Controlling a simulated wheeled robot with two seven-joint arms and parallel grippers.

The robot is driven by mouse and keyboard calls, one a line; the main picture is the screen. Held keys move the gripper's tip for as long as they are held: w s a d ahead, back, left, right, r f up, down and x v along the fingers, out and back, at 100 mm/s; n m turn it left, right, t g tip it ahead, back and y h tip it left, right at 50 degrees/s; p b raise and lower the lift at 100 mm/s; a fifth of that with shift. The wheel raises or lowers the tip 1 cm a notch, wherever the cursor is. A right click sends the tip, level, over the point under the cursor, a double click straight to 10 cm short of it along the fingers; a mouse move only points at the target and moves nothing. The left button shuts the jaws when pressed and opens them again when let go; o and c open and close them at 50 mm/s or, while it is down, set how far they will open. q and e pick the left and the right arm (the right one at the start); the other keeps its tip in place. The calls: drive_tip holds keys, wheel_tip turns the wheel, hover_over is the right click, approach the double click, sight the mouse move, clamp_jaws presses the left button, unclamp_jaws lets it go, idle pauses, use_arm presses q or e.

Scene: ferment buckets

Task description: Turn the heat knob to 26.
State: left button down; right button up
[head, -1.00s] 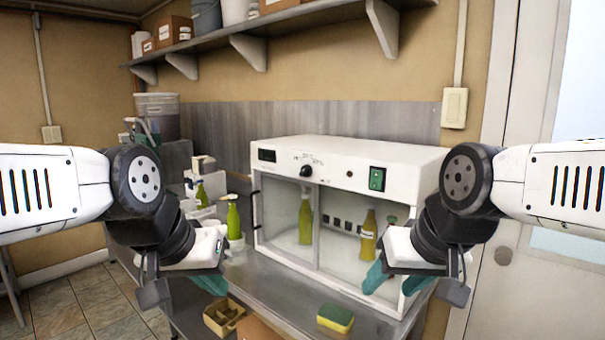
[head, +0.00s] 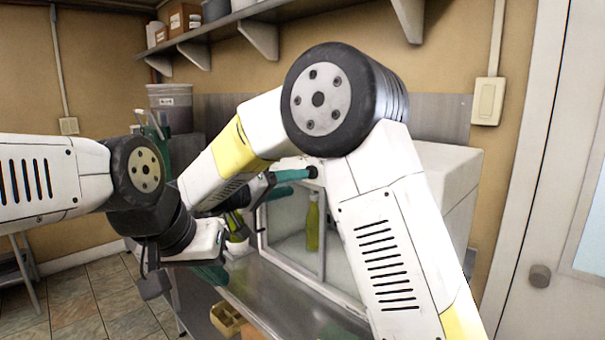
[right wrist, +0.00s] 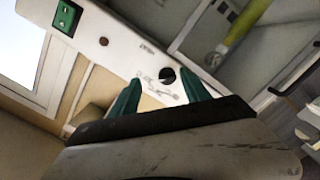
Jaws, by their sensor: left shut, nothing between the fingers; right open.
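The heat knob (right wrist: 166,75) is a small black dial on the white front panel of the cabinet (head: 445,175). In the head view the knob (head: 313,172) is a dark spot by my right gripper's fingertips. My right gripper (head: 299,182) is open, its teal fingers pointing at the panel. In the right wrist view its fingertips (right wrist: 158,88) are on either side of the knob in the picture; I cannot tell whether they touch it. The scale marks are too small to read. My left gripper (head: 212,274) is shut and empty, low at the left.
A green bottle (head: 312,226) stands inside the cabinet behind its front pane. A green switch (right wrist: 66,17) is on the same panel. A cardboard box (head: 226,318) sits at the counter's lower left. My right arm hides much of the cabinet front.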

drive_tip(key=w+d+t, duration=0.1)
drive_tip(key=w+d, duration=0.2)
drive_tip(key=w, duration=0.3)
drive_tip(key=shift+r, duration=0.2)
clamp_jaws()
